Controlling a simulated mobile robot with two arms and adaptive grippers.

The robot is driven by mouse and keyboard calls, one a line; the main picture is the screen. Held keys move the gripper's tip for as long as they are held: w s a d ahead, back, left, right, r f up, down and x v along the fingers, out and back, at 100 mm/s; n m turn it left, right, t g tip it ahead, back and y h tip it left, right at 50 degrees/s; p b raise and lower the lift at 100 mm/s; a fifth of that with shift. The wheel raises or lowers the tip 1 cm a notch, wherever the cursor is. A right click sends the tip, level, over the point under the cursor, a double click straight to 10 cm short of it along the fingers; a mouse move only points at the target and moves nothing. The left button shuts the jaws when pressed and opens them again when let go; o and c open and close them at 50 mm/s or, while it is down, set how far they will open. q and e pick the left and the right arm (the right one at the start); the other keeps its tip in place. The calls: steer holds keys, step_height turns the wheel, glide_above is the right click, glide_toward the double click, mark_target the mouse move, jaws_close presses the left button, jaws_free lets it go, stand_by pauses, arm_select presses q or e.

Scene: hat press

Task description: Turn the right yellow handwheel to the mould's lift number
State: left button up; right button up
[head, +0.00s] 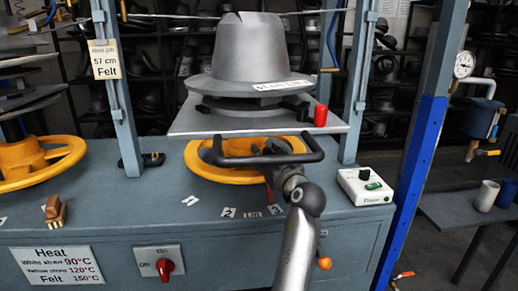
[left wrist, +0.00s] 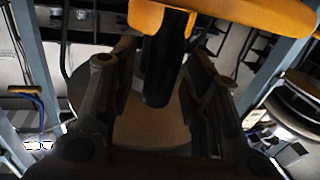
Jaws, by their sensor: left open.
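The right yellow handwheel (head: 205,166) sits on the grey press bench under the plate that bears the grey hat mould (head: 240,50). A label (head: 282,85) on the mould's brim is too small to read surely. My left gripper (head: 263,138) is dark and open at the near side of this wheel. In the left wrist view its fingers (left wrist: 160,75) stand on either side of a black upright knob (left wrist: 157,75), with the yellow wheel (left wrist: 240,15) across the top. I cannot tell whether they touch it. My right gripper is in neither view.
Small number cards (head: 228,212) lie along the bench front. Another yellow handwheel (head: 40,165) is at the left. A white switch box (head: 365,186) and a blue post (head: 410,185) stand at the right. The mould plate (head: 190,122) overhangs the wheel closely.

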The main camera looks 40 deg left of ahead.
arm_select(q)
steer(key=shift+w+a, duration=0.1)
steer(key=shift+a, duration=0.05)
steer(key=shift+d+r, duration=0.2)
steer(key=shift+d, duration=0.05)
steer(key=shift+c, duration=1.3)
steer(key=shift+a, duration=0.1)
jaws_close()
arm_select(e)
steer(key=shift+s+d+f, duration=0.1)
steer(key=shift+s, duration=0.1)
